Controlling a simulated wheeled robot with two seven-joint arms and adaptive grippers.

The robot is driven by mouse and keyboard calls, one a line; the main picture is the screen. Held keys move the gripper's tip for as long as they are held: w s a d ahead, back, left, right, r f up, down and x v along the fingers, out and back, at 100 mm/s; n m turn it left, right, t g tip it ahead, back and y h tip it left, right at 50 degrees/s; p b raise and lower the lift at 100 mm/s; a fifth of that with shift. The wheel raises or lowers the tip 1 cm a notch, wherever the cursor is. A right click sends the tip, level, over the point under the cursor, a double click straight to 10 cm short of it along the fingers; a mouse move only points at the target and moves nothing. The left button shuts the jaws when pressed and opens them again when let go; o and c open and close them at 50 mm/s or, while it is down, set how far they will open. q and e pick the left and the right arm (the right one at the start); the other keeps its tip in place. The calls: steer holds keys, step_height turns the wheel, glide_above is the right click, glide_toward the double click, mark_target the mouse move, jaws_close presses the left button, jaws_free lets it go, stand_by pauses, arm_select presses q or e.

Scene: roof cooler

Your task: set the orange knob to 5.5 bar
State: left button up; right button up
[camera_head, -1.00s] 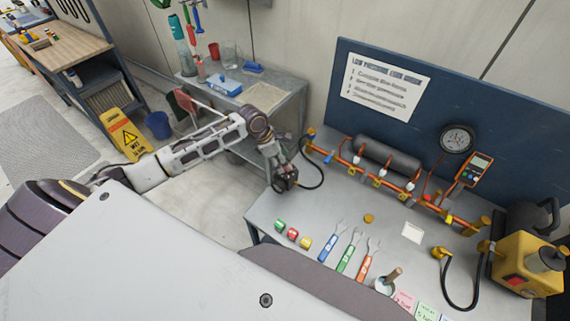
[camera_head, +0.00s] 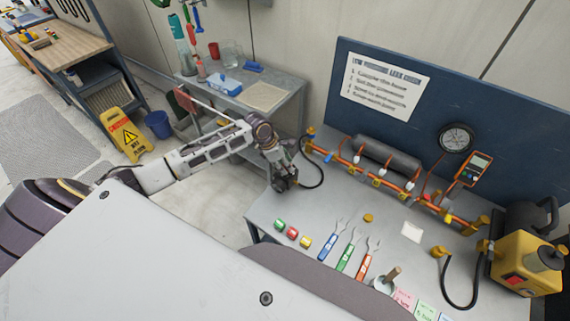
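My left gripper (camera_head: 286,184) is small and dark in the head view, over the left edge of the grey bench near the looped black hose. I cannot tell whether its fingers are open or shut. Orange pipework (camera_head: 395,185) with several small coloured handles runs across the bench at the back. I cannot single out the orange knob for certain at this size. A round dark pressure gauge (camera_head: 456,138) stands above the pipework; its reading is too small to make out. My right gripper is not in view.
On the grey bench (camera_head: 300,215) lie blue, green and red-orange wrenches (camera_head: 344,250), small coloured blocks (camera_head: 292,233) and a brass cap (camera_head: 368,218). A yellow pump (camera_head: 525,262) stands at the right end. A grey cylinder (camera_head: 387,154) lies behind the pipes.

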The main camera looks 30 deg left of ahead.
arm_select(q)
steer(key=shift+c, duration=0.9)
